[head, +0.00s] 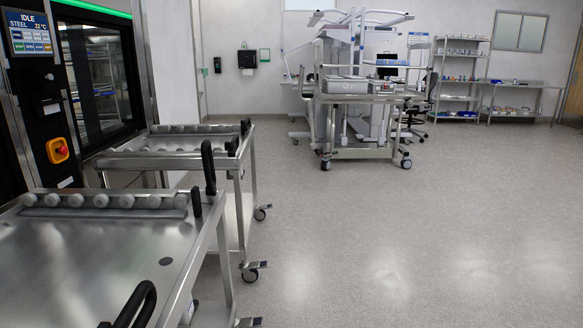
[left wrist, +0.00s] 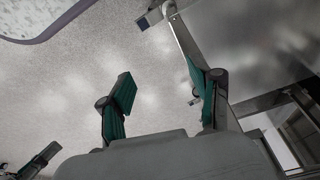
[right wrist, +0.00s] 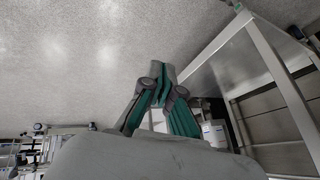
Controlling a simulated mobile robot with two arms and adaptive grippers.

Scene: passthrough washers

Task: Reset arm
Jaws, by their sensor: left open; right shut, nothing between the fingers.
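My left gripper (left wrist: 160,82) shows in the left wrist view. Its two green-padded fingers are apart, with only the floor visible between them. My right gripper (right wrist: 164,82) shows in the right wrist view. Its green-padded fingers come together at the tips, and I see nothing held. A metal cart or table frame (right wrist: 262,55) is to the right of the right gripper in that view. A metal surface (left wrist: 265,45) lies to the right of the left gripper. Neither gripper shows in the head view.
Two steel carts, a near one (head: 95,255) and a farther one (head: 165,161), stand by the washer (head: 98,75), whose screen reads IDLE. A loaded cart (head: 361,97) stands at the back, shelves (head: 460,75) beyond. The floor (head: 430,215) at right is clear.

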